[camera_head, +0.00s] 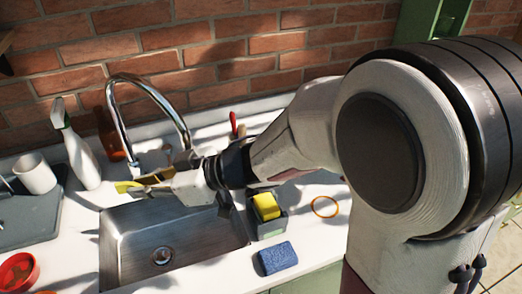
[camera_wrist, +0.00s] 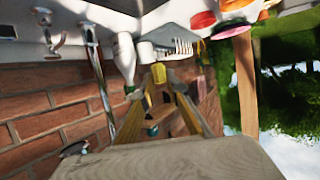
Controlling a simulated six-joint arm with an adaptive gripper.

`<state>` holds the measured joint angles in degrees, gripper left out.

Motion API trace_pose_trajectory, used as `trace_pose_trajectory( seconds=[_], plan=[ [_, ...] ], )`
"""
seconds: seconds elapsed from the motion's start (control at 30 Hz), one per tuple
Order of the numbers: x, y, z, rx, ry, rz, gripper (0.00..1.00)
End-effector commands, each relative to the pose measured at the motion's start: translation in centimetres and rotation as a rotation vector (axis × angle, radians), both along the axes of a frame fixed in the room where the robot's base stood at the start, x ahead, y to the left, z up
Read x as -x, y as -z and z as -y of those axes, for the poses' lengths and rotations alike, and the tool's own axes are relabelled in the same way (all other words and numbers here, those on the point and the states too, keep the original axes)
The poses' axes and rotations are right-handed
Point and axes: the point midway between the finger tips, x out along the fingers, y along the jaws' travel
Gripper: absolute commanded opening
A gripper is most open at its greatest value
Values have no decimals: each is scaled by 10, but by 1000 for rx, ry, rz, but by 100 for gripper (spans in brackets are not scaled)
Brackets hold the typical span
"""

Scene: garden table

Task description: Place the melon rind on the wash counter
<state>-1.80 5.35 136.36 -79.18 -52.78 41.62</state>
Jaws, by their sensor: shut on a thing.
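My gripper (camera_head: 148,183) is over the back left part of the sink, in front of the tap. It is shut on the melon rind (camera_head: 126,186), a thin yellow-green piece that sticks out to the left of the fingers. In the wrist view a yellow piece of the rind (camera_wrist: 158,74) shows between the fingertips (camera_wrist: 158,82). The fingers hide part of it. The wash counter (camera_head: 318,238) is white and surrounds the sink. The rind appears held above the counter level; the exact height is hard to tell.
The steel sink (camera_head: 120,245) lies below. The tap (camera_head: 150,84), spray bottle (camera_head: 78,150) and brown bottle (camera_head: 108,138) stand behind. A mug (camera_head: 36,174) is left.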

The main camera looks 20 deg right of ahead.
Motion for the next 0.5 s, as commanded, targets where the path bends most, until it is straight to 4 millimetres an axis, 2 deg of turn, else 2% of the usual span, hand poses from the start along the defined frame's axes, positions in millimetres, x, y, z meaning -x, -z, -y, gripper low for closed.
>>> trace_pose_trajectory(
  seconds=[0.03, 0.5],
  plan=[
    [-4, 2, 9, 1, 11, -1, 0],
    [-27, 14, 78, 0, 75, -1, 0]
  ],
)
